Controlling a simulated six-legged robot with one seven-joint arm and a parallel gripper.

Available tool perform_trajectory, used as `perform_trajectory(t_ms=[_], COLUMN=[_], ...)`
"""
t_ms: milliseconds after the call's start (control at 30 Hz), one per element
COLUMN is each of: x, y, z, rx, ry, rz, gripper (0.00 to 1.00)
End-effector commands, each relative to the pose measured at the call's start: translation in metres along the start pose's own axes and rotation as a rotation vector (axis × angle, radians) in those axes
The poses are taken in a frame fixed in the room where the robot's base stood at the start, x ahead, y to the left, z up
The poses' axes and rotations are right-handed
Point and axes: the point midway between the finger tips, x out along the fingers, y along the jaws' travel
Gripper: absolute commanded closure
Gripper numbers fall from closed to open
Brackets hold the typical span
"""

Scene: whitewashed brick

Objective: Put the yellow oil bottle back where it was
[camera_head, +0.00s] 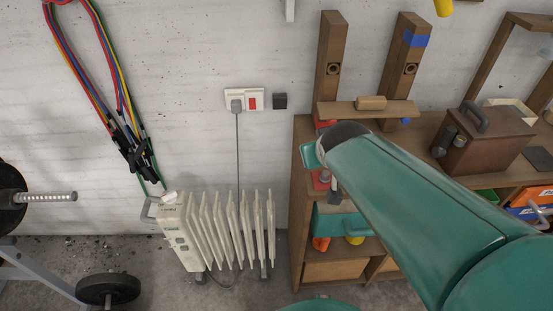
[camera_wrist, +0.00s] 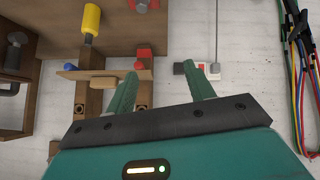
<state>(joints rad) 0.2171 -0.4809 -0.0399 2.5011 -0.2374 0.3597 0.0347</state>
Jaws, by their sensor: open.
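A yellow bottle-like thing with a dark narrow end (camera_wrist: 91,20) shows at the upper left of the wrist view, which looks upside down. It is near the bench and clear of my fingers; my arm probably hides it in the head view. My gripper (camera_wrist: 163,82) is open and empty, its two green fingers apart before the white wall. In the head view my teal arm reaches up and left over the bench, and the fingertips are not clear. Another yellow thing (camera_head: 443,7) is cut off at the head view's top edge; I cannot tell what it is.
A wooden bench (camera_head: 302,215) carries two posts with a small ledge (camera_head: 400,108) and a wooden block. A brown box (camera_head: 485,138) stands right. A white radiator (camera_head: 215,232) stands left of the bench, below a socket (camera_head: 243,99). Coloured cords (camera_head: 125,130) hang left.

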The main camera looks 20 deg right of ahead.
Motion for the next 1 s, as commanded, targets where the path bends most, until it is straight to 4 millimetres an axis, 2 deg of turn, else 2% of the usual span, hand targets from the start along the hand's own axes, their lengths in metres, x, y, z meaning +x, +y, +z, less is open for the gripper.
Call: perform_trajectory(t_ms=[33, 100, 200, 300, 400, 800, 900, 1000], x=[-0.022, -0.049, -0.08, -0.1, -0.106, -0.105, -0.105, -0.105], y=[-0.021, -0.045, -0.071, -0.086, -0.09, -0.089, -0.089, -0.089], z=[0.004, 0.018, 0.037, 0.051, 0.057, 0.057, 0.057, 0.057], rx=[-0.005, -0.008, -0.023, -0.037, -0.043, -0.041, -0.041, -0.041], ry=[-0.031, -0.097, -0.175, -0.227, -0.248, -0.25, -0.249, -0.249], rz=[-0.043, -0.104, -0.18, -0.227, -0.243, -0.241, -0.241, -0.241], gripper=[0.47, 0.47, 0.47, 0.47, 0.47, 0.47, 0.64, 0.64])
